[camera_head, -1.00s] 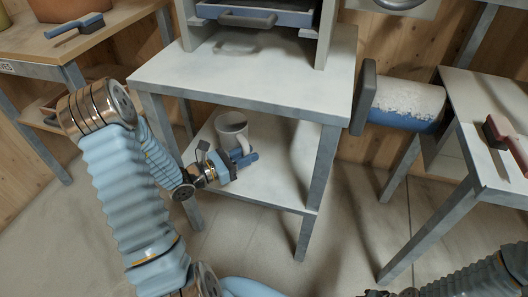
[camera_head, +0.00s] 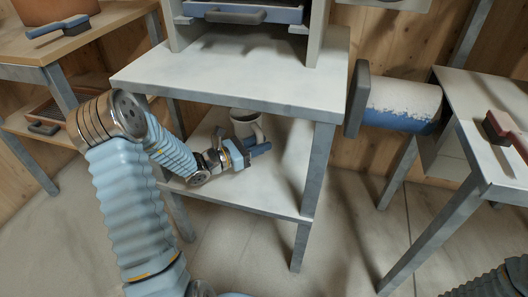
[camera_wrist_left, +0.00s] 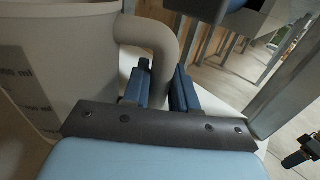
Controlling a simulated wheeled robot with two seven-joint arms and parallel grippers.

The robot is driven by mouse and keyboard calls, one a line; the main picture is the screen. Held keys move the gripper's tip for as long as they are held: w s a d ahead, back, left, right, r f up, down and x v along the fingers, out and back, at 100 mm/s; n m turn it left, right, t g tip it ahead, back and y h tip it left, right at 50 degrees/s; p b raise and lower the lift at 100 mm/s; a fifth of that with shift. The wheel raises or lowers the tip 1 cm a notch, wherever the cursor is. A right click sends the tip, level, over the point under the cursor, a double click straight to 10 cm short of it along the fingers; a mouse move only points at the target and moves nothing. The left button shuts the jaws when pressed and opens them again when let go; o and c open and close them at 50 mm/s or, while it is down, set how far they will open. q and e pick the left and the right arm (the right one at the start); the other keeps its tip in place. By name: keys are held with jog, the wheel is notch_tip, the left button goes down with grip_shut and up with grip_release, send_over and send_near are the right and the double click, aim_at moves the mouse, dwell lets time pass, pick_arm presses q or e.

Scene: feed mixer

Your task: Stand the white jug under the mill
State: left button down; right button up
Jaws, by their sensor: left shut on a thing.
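The white jug (camera_head: 243,124) is upright at the lower shelf, just below the tabletop's front edge. Its handle points to the right. In the left wrist view the jug (camera_wrist_left: 60,60) fills the left side, with printed ml marks and its handle between the fingers. My left gripper (camera_head: 256,149) is shut on the handle. I cannot tell whether the jug's base touches the shelf. A grey frame with a blue drawer (camera_head: 272,14) stands on the tabletop; I cannot tell whether it is the mill. My right gripper (camera_wrist_left: 301,158) seems to show at the wrist view's right edge, its jaws unclear.
The tabletop (camera_head: 190,78) lies close above the jug, and a leg (camera_head: 318,165) stands to its right. The lower shelf (camera_head: 270,190) is otherwise bare. A blue and white drum (camera_head: 400,104) with a dark plate is at the right, by another table (camera_head: 470,130).

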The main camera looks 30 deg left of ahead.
pick_arm(q)
jog(key=shift+w+d, duration=0.2)
jog(key=shift+w, duration=0.05)
jog(key=f, duration=0.3)
jog(key=shift+w+d+b, duration=0.25)
jog(key=shift+w+b, duration=0.1)
jog(key=shift+w, duration=0.05)
jog(key=shift+f, duration=0.2)
jog(key=shift+f, duration=0.1)
jog(key=shift+f, duration=0.15)
jog(key=c, duration=0.9)
grip_release()
